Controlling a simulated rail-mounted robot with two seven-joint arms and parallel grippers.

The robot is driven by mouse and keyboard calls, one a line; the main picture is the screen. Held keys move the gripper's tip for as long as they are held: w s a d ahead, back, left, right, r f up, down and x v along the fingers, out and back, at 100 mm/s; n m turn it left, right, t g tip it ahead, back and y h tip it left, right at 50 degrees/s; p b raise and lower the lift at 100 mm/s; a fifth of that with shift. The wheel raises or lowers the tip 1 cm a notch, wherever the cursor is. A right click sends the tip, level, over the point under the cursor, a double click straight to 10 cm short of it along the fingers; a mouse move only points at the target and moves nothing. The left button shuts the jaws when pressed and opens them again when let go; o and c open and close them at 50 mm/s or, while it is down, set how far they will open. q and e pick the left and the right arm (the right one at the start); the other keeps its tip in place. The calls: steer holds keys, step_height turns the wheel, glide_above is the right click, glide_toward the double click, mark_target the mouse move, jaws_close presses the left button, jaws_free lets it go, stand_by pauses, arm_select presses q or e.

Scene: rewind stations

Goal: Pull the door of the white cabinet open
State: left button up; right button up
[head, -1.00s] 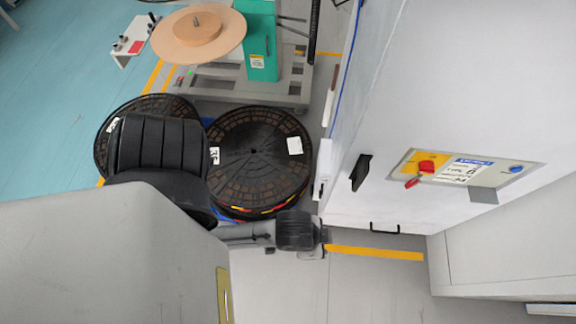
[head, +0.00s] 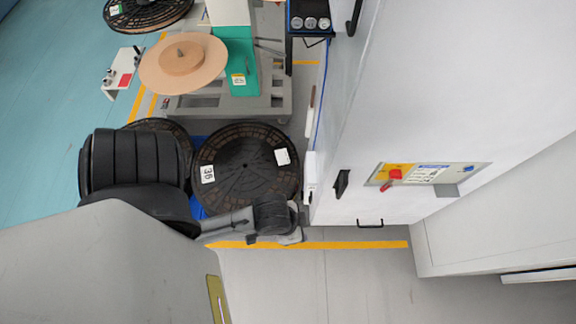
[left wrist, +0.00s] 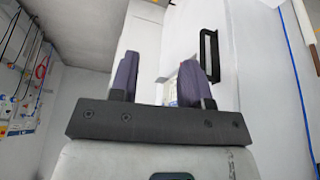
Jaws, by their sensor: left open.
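The white cabinet (head: 440,90) stands at the right in the head view. A black lever (head: 342,183) sits on its near face, and a black bar handle (head: 370,223) juts from its lower edge. I see no opened gap at the door. My left gripper (head: 291,237) is left of the bar handle and apart from it; its fingers are hard to make out there. In the left wrist view my left gripper (left wrist: 160,76) is open with nothing between its two dark fingers. A black bar handle (left wrist: 209,58) on a white surface shows beyond and right of the fingers. My right gripper is not in view.
A panel with a red switch (head: 397,175) is on the cabinet. Black cable reels (head: 245,165) lie left of it, close beyond my left arm. A green stand (head: 236,60) with a wooden disc (head: 183,63) is farther off. Grey floor (head: 340,285) is clear in front.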

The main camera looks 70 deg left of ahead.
arm_select(q)
step_height(320, 180, up, 10)
steer(key=s+a+p, duration=0.1)
steer(key=a+p, duration=0.1)
steer(key=p, duration=0.7)
steer(key=shift+s+f, duration=0.15)
steer(key=shift+s, duration=0.05)
steer(key=shift+a, duration=0.1)
